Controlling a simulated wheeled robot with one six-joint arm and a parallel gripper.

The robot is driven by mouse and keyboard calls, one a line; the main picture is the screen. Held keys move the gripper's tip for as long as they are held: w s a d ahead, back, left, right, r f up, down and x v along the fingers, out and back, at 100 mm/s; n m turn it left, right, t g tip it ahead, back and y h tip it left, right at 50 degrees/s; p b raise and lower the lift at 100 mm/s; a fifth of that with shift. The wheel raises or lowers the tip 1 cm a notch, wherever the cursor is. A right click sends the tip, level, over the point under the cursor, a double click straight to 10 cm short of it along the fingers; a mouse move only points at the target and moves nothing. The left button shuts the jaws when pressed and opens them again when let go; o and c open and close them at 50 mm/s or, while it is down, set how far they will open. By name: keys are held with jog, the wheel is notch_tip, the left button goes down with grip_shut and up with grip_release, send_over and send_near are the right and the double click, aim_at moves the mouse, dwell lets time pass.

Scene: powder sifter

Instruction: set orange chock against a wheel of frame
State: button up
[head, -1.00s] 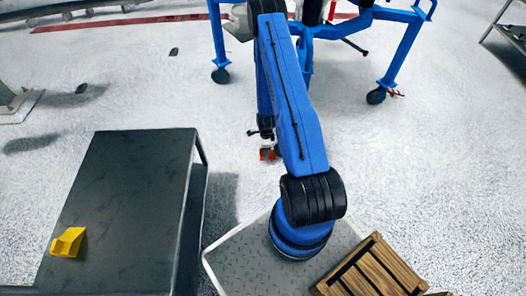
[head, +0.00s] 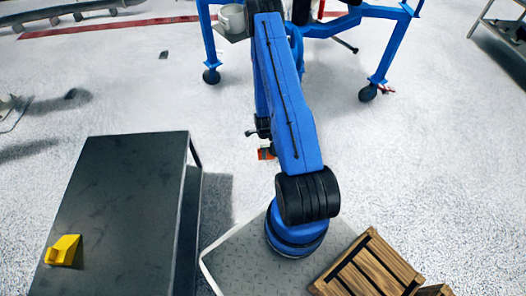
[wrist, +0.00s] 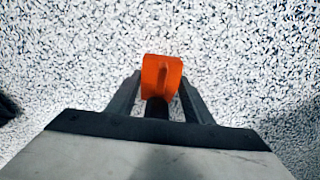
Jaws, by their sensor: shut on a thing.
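The orange chock (wrist: 161,75) is between the fingertips of my gripper (wrist: 160,98) in the wrist view, with speckled floor behind it. In the head view the chock (head: 266,153) shows as a small orange patch beside my blue arm, low over the floor; whether it touches the floor I cannot tell. My gripper (head: 264,142) is partly hidden by the arm there. The blue frame (head: 378,55) stands at the top of the head view. Its left wheel (head: 211,76) and right wheel (head: 368,93) are both apart from the chock.
A dark table (head: 115,205) at left carries a yellow chock (head: 64,250). A wooden crate (head: 368,268) lies at the lower right. A metal rack (head: 500,40) stands at the upper right. The speckled floor between my gripper and the frame is clear.

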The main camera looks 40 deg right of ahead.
jog(key=o, duration=1.3)
jog(key=shift+s+d, duration=0.15)
jog(key=shift+d, duration=0.05)
jog(key=shift+c, duration=0.2)
jog(key=shift+r, duration=0.1)
notch_tip(320, 180, up, 17)
jog(key=shift+a, duration=0.2)
jog(key=shift+w+r, duration=0.2)
